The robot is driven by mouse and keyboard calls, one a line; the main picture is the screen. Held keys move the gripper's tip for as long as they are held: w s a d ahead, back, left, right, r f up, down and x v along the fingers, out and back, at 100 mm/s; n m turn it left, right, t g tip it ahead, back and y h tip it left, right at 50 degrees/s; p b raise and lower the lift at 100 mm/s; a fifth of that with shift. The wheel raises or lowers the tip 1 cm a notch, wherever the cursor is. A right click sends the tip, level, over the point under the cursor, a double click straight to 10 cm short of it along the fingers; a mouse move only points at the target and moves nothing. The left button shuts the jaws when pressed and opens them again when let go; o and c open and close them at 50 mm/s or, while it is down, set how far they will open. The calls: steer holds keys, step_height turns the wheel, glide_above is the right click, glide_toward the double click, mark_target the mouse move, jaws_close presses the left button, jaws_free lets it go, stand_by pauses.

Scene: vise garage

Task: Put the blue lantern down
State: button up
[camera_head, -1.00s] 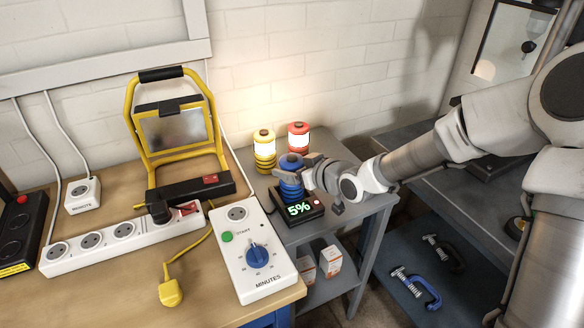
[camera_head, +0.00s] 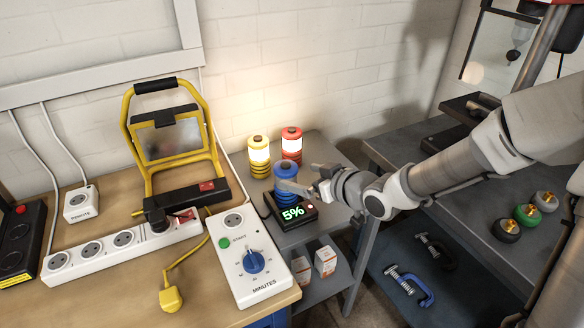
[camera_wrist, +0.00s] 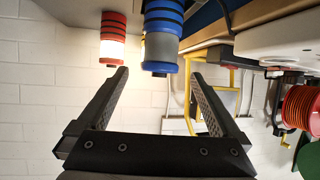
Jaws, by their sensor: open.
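The blue lantern (camera_head: 286,178) stands upright on the black charger with a green "5%" display (camera_head: 292,212), on the grey shelf table. It is unlit. My gripper (camera_head: 302,185) is just right of it, with a finger overlapping the lantern's lower part in the head view. In the upside-down wrist view, the jaws (camera_wrist: 158,80) are spread and empty. The blue lantern (camera_wrist: 162,42) shows past the fingertips there, its base cut off by the frame edge. Whether a finger still touches it cannot be told.
The lit yellow lantern (camera_head: 259,155) and lit red lantern (camera_head: 291,146) stand close behind the blue one. A white timer box (camera_head: 248,258), power strip (camera_head: 125,249) and yellow work lamp (camera_head: 170,145) are on the workbench to the left. Small boxes (camera_head: 325,260) sit on the lower shelf.

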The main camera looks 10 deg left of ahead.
steer(key=p+v, duration=0.1)
steer(key=v, duration=0.3)
steer(key=shift+s+d, duration=0.1)
steer(key=shift+s, duration=0.05)
stand_by(0.4)
